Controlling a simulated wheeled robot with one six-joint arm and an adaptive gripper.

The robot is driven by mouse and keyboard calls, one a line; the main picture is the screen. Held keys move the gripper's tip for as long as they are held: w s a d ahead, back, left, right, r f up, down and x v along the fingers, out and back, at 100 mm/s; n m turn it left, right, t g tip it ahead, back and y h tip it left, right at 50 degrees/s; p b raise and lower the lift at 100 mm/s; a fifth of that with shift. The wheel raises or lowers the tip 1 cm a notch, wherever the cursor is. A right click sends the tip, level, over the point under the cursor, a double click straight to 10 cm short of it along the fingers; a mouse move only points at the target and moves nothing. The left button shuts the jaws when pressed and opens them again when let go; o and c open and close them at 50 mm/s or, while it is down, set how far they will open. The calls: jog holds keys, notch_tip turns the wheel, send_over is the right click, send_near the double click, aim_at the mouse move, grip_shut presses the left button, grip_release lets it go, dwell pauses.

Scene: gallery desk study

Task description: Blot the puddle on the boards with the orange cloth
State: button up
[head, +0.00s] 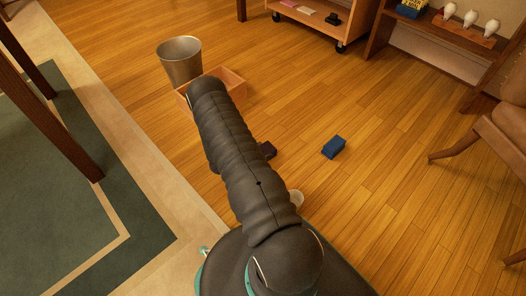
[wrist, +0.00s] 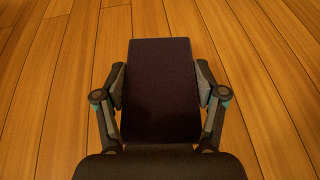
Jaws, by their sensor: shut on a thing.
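My gripper (wrist: 160,88) is shut on a dark, near-black block (wrist: 160,60), with a finger against each side. Bare floorboards (wrist: 55,80) show around the block in the wrist view. In the head view my arm hides most of the gripper; a small dark shape (head: 268,149) beside the arm looks like the same block, but I cannot be sure. I see no orange cloth in either view. I cannot make out a puddle on the boards.
A blue block (head: 334,147) lies on the floor right of my arm. A metal bucket (head: 180,62) and an open wooden box (head: 232,84) stand beyond it. A wheeled cart (head: 318,22), shelf (head: 450,38) and chair (head: 495,130) line the far and right sides.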

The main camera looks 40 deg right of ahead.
jog(key=shift+a, duration=0.6)
jog(key=shift+s, duration=0.1)
jog(key=shift+d, duration=0.1)
jog(key=shift+s+d, duration=0.5)
jog(key=shift+d, duration=0.05)
jog(key=shift+w+d, duration=0.1)
jog(key=shift+w+d, duration=0.45)
jog(key=shift+w, duration=0.05)
